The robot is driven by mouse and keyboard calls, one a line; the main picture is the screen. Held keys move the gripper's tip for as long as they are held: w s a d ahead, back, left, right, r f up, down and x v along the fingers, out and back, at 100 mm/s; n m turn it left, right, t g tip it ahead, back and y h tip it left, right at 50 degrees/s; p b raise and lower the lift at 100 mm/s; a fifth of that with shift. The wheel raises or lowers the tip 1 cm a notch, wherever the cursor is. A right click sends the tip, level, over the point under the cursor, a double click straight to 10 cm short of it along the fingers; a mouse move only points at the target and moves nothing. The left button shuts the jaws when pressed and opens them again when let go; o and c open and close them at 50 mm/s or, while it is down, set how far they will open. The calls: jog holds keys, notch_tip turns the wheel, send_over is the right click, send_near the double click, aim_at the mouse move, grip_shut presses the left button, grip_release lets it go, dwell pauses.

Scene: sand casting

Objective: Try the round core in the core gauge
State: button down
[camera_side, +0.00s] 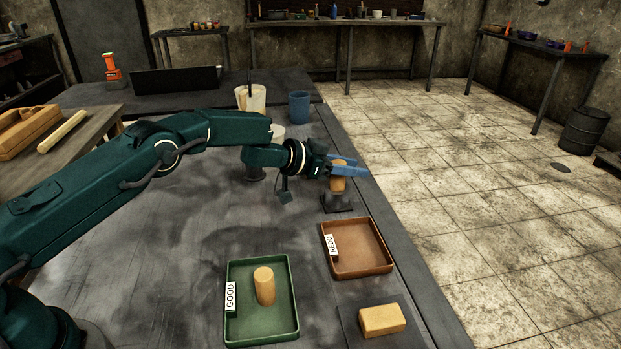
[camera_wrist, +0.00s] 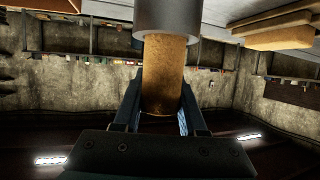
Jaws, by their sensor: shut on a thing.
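The round core (camera_side: 338,178) is a tan sandy cylinder, upright between the blue fingers of my gripper (camera_side: 350,167). My gripper is shut on it. The core gauge (camera_side: 337,202), a dark grey piece on a square base, is directly under the core in the side view. In the wrist view the core (camera_wrist: 163,80) is between the two fingers (camera_wrist: 160,108), and one end meets the wider grey cylinder of the gauge (camera_wrist: 168,18). The two look lined up; I cannot tell how far the core is inside.
The brown tray (camera_side: 327,262) beside the gauge is empty. A tan rectangular block (camera_side: 382,320) lies on a dark plate at the front. Blue (camera_side: 299,107) and cream (camera_side: 258,98) cups stand behind.

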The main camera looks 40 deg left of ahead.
jog(key=shift+r, duration=0.1)
jog(key=shift+r, duration=1.45)
jog(key=shift+r, duration=2.05)
jog(key=shift+f, duration=0.1)
jog(key=shift+f, duration=3)
jog(key=shift+f, duration=0.4)
jog(key=shift+r, duration=1.45)
